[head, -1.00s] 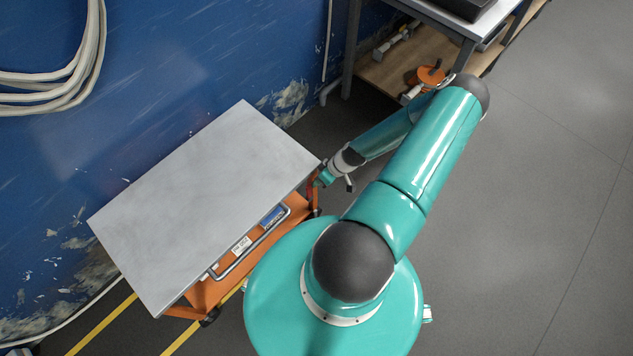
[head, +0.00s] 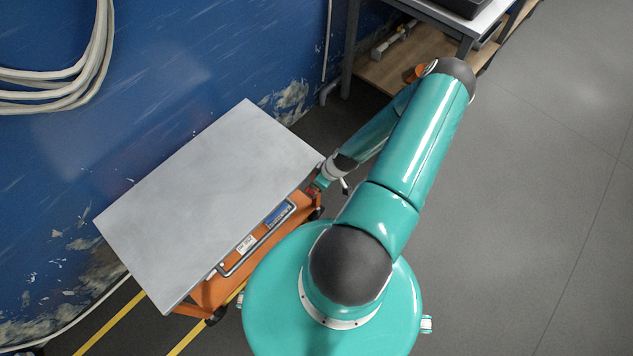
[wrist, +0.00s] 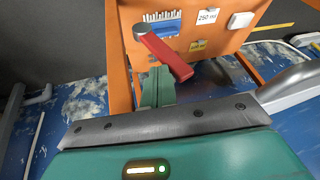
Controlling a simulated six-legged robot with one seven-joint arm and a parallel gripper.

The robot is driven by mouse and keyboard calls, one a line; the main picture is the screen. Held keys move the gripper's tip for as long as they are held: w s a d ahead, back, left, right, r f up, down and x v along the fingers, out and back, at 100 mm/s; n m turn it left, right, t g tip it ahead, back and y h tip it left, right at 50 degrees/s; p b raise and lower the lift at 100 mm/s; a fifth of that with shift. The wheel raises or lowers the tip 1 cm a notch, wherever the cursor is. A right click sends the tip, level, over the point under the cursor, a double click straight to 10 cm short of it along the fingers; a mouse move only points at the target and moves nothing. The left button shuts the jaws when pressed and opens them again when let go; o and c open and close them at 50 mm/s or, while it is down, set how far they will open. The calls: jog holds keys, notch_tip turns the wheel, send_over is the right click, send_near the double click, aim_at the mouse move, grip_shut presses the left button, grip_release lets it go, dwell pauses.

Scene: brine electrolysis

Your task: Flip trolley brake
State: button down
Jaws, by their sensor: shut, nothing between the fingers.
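The trolley has a flat grey top (head: 210,200) and an orange body (head: 215,290) with a metal handle along its near side. In the wrist view, a red brake lever (wrist: 168,57) with a grey pivot end slants down to the right across the trolley's orange panel (wrist: 210,30). My gripper (wrist: 158,75) is shut and empty, its green fingers just below the lever in the picture. I cannot tell whether they touch it. In the head view, my gripper (head: 319,183) is at the trolley's right corner, and the lever is mostly hidden there.
A blue wall (head: 180,70) with peeling paint stands behind the trolley, with a coiled hose (head: 85,70) on it. A workbench with a lower wooden shelf (head: 390,75) stands at the upper right. The grey floor (head: 540,200) on the right is clear.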

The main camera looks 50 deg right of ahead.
aim_at(308, 191)
jog(key=shift+s+a+f+h, duration=0.15)
jog(key=shift+a+h, duration=0.15)
jog(key=shift+a, duration=0.55)
jog(key=shift+w+a+f+h, duration=0.15)
jog(key=shift+a+h, duration=0.15)
jog(key=shift+a, duration=0.5)
jog(key=shift+s+a+f, duration=0.1)
jog(key=shift+a+f, duration=0.15)
jog(key=shift+a, duration=0.35)
jog(key=shift+s+a+f, duration=0.1)
jog(key=shift+a+f, duration=0.15)
jog(key=shift+a, duration=0.3)
jog(key=shift+w+r, duration=0.1)
